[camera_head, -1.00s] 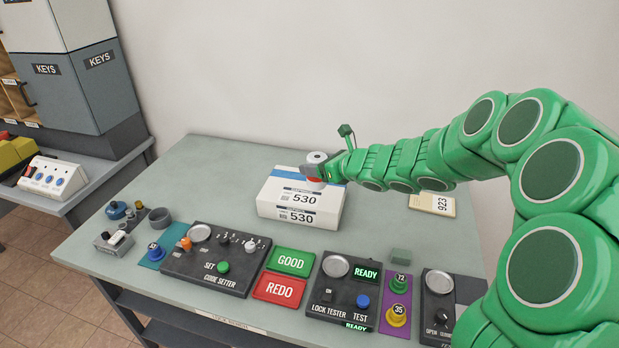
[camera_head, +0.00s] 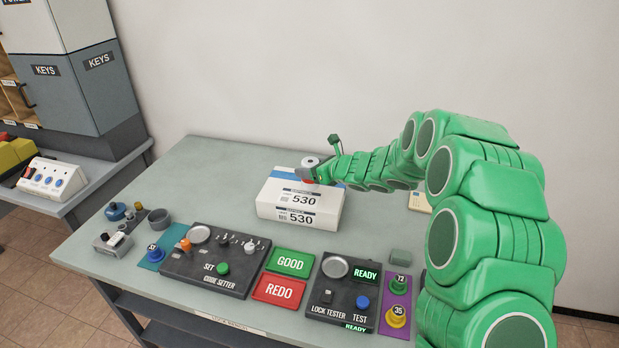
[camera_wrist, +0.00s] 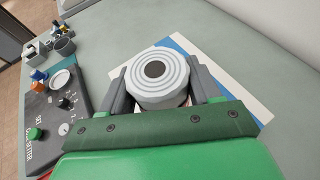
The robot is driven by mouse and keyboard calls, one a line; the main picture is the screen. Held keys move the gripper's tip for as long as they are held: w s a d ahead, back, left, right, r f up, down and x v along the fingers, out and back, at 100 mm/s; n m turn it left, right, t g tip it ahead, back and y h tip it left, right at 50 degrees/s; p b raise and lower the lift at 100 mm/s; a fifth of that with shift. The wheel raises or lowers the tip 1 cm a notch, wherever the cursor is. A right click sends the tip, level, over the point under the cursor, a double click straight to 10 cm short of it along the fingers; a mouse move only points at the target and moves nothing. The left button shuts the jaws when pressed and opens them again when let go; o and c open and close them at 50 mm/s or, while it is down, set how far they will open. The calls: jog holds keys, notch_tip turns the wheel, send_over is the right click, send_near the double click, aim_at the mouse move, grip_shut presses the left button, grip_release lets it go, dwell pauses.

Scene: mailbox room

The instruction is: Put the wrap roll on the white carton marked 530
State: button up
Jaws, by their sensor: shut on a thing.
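The white carton marked 530 (camera_head: 272,206) lies on the grey table, with a blue band on top. The wrap roll (camera_wrist: 156,78) is a pale ringed cylinder with a dark core. It is upright between the two fingers of my gripper (camera_wrist: 160,92), which is shut on it. In the head view the roll (camera_head: 310,161) shows over the back right part of the carton's top, partly hidden by my gripper (camera_head: 308,174). I cannot tell whether the roll's underside touches the carton.
The code setter (camera_head: 205,262), GOOD pad (camera_head: 290,262), REDO pad (camera_head: 279,289) and lock tester (camera_head: 340,295) line the front of the table. Small pots (camera_head: 160,218) stand at the left. The table (camera_head: 200,165) is bare behind and left of the carton.

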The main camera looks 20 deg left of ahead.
jog(key=shift+w+a+f, duration=0.25)
jog(key=shift+w+f, duration=0.1)
jog(key=shift+f, duration=1.6)
jog(key=shift+f, duration=0.15)
jog(key=o, duration=1)
jog(key=shift+r, duration=0.2)
jog(key=v, duration=1.2)
jog(key=shift+s+f, duration=0.1)
jog(key=shift+s, duration=0.05)
